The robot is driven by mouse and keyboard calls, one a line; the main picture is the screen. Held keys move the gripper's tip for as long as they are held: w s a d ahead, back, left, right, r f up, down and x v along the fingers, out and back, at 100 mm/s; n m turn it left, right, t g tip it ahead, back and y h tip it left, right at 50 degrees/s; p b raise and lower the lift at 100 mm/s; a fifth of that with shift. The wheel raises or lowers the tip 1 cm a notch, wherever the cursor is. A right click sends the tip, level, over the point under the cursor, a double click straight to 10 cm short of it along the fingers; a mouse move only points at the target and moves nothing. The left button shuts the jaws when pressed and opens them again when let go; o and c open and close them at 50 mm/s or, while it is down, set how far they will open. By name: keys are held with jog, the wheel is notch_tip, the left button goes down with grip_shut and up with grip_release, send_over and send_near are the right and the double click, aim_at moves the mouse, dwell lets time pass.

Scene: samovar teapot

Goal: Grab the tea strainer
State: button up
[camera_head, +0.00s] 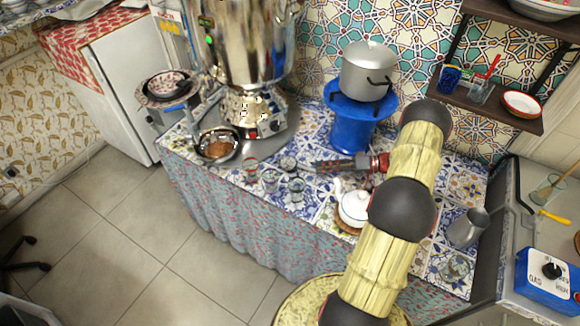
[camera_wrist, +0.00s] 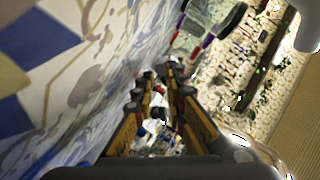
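My gripper (camera_head: 322,165) reaches in from the right, low over the tiled table, with its fingers pointing left. In the wrist view the two fingers (camera_wrist: 163,72) stand apart with a gap between them, and I see nothing clearly held. In the wrist view I cannot pick out the strainer among the blurred small things beyond the fingers.
Small glasses (camera_head: 296,189) stand left of my gripper. A white teapot (camera_head: 354,207) stands in front of it. A blue stand (camera_head: 352,128) with a metal pot (camera_head: 367,72) is behind. The samovar (camera_head: 243,45) and a bowl (camera_head: 218,145) are at the left, a metal jug (camera_head: 467,229) at the right.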

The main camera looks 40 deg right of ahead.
jog(key=x, duration=0.3)
jog(key=shift+f+b, duration=0.1)
jog(key=shift+b, duration=0.2)
grip_shut()
